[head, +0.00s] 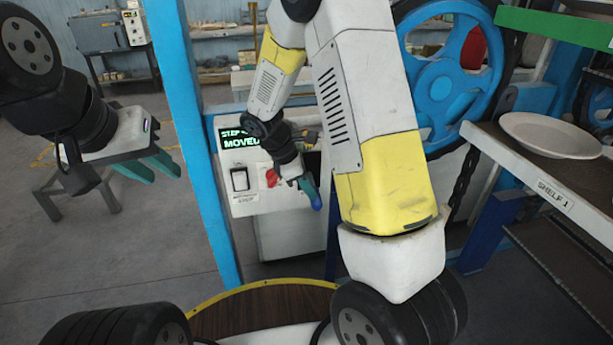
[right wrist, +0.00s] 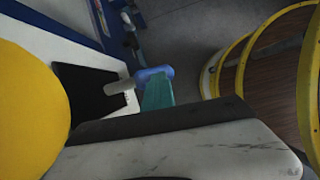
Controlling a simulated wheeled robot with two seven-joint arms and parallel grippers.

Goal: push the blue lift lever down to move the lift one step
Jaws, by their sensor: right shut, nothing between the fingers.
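The blue lift lever (head: 316,202) is on the front of the white control box (head: 240,203); its blue knob is low beside my right gripper (head: 306,184). In the right wrist view the knob (right wrist: 150,74) sits on a grey shaft that comes out of a black slot. The shut teal fingers of my right gripper (right wrist: 158,92) lie right against or just in front of the knob; I cannot tell whether they touch. Nothing is between them. My left gripper (head: 148,168) hangs at the left with its two teal fingers apart and empty, far from the lever.
The box's display (head: 240,139) reads "STEP" and "MOVED", partly hidden by my right arm. A black switch (head: 240,180) and a red knob (head: 272,177) are left of the lever. A blue post (head: 195,150) stands left of the box. A plate (head: 550,135) lies on shelf 1 at right.

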